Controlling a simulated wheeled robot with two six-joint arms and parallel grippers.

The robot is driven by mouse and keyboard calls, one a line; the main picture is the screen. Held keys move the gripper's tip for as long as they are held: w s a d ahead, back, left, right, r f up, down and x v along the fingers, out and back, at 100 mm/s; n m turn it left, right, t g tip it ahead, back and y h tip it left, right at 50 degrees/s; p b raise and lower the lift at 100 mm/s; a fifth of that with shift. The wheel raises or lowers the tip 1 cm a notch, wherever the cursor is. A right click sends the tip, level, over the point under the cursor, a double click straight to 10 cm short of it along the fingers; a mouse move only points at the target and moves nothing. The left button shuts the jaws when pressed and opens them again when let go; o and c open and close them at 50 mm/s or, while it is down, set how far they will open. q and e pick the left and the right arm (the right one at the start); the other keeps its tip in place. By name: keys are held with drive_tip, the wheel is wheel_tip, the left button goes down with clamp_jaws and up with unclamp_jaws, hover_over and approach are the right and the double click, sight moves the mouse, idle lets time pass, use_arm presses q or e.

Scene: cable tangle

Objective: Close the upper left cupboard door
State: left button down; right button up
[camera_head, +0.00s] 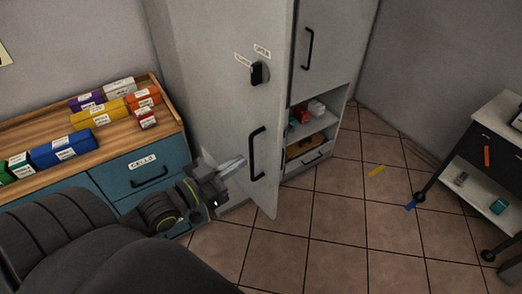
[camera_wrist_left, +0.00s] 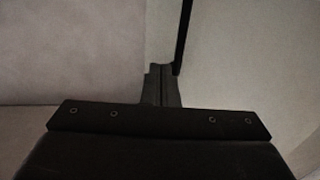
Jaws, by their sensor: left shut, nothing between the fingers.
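The upper left cupboard door (camera_head: 222,110) is a tall grey panel that stands ajar, swung out from the tall grey cupboard. Its outer face carries a black bar handle (camera_head: 254,153) and a black dial (camera_head: 259,73) with small labels. My left gripper (camera_head: 238,162) is shut and empty. It is by the door's outer face, just left of the handle; whether it touches the door I cannot tell. In the left wrist view, the shut fingers (camera_wrist_left: 162,84) point at a pale surface, with a dark bar, likely the handle (camera_wrist_left: 184,35), close by on the right.
A closed door (camera_head: 333,35) and open shelves (camera_head: 320,127) with small items lie right of the ajar door. A blue workbench (camera_head: 150,170) with coloured boxes stands at left. A cart (camera_head: 490,160) stands at far right. The tiled floor between is mostly clear.

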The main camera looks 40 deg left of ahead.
sight(271, 143)
use_arm(q)
drive_tip(key=x, duration=0.8)
drive_tip(key=shift+w+d, duration=0.1)
drive_tip(key=shift+w, duration=0.05)
